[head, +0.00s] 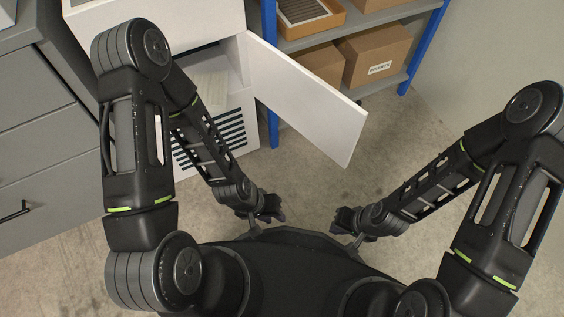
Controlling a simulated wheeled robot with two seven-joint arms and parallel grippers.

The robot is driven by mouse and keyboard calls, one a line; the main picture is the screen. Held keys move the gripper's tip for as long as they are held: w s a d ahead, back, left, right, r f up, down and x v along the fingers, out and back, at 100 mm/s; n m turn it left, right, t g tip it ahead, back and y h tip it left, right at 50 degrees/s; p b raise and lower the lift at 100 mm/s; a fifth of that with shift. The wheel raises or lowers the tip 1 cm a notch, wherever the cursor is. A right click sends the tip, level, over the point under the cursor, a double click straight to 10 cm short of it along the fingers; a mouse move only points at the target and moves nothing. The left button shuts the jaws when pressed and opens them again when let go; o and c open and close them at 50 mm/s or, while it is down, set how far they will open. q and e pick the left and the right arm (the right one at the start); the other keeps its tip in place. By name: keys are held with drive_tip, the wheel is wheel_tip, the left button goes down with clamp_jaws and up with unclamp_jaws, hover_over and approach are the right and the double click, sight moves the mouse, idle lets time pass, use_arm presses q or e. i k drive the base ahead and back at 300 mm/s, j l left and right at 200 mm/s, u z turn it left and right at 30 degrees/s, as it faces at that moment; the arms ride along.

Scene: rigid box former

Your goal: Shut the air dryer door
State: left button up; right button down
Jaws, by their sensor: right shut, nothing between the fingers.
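The air dryer (221,131) is a white cabinet with dark vent slots on its lower front, at the upper left of the head view. Its white door (305,98) stands wide open, hinged on the right side of the opening and swung out to the right. The opening is partly hidden behind my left arm. My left gripper (272,212) is low in front of the cabinet, apart from the door; its fingers are too small and dark to read. My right gripper (344,217) is shut and empty, below the door's free edge and apart from it.
A blue-framed shelf (411,52) with cardboard boxes (376,55) and a tray (310,20) stands behind the door. A grey drawer cabinet (35,140) is at the left. Bare concrete floor (310,175) lies between the door and my grippers.

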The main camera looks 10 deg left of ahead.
sight(329, 119)
drive_tip(key=l+u, duration=0.75)
drive_tip(key=l, duration=0.15)
drive_tip(key=k+l+u, duration=0.2)
drive_tip(key=l+u, duration=0.15)
drive_tip(key=i+l+u, duration=0.15)
drive_tip(key=l+u, duration=0.25)
drive_tip(key=l, duration=0.15)
drive_tip(key=i+l+u, duration=0.1)
drive_tip(key=l+u, duration=0.25)
drive_tip(key=l, duration=0.2)
drive_tip(key=l+u, duration=0.4)
drive_tip(key=l, duration=0.15)
